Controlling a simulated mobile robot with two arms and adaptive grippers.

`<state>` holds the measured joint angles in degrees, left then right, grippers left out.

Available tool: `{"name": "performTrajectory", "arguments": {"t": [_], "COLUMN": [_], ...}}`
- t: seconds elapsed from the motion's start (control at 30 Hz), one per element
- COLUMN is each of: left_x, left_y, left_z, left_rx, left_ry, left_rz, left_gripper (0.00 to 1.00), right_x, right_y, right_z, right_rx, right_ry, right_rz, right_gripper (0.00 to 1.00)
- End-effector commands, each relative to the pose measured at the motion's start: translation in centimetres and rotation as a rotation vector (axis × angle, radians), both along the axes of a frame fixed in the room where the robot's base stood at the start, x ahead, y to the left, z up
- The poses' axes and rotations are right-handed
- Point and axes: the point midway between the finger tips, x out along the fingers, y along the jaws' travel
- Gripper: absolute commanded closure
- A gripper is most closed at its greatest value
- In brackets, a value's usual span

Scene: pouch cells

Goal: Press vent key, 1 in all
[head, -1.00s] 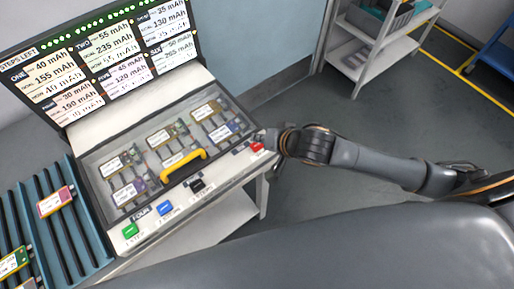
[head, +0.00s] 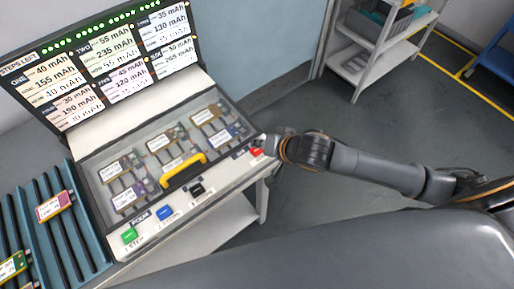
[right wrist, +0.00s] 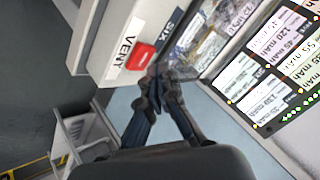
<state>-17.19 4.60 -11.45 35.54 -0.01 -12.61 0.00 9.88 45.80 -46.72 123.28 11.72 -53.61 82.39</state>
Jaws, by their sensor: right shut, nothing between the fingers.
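The vent key is a small red key (head: 257,152) at the right end of the pale front ledge of the cell station. In the right wrist view the red key (right wrist: 141,56) sits beside the printed word VENT. My right gripper (head: 264,141) is shut and empty, with its fingertips right beside the key at the station's right corner. In the right wrist view the gripper (right wrist: 162,78) has its fingertips just off the key's edge, over the ledge. I cannot tell whether they touch it. My left gripper is not in view.
Green (head: 129,235), blue (head: 165,212) and black (head: 196,190) keys line the same ledge. A yellow handle (head: 184,170) crosses the clear cover (head: 150,190) over several cells. A display (head: 100,65) stands behind. A blue rack (head: 85,225) is at left, a shelf (head: 365,75) at back right.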

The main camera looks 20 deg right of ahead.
Motion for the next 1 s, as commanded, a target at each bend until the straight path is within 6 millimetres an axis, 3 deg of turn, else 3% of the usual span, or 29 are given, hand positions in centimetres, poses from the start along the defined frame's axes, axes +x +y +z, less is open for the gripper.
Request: {"name": "performTrajectory", "arguments": {"t": [1.0], "left_x": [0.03], "left_y": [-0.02], "left_z": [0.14], "left_rx": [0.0], "left_ry": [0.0], "left_rz": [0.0], "left_gripper": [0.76], "right_x": [0.0], "right_y": [-0.02], "right_z": [-0.84], "right_rx": [0.0], "right_ry": [0.0], "right_rz": [0.0], "right_gripper": [1.0]}}
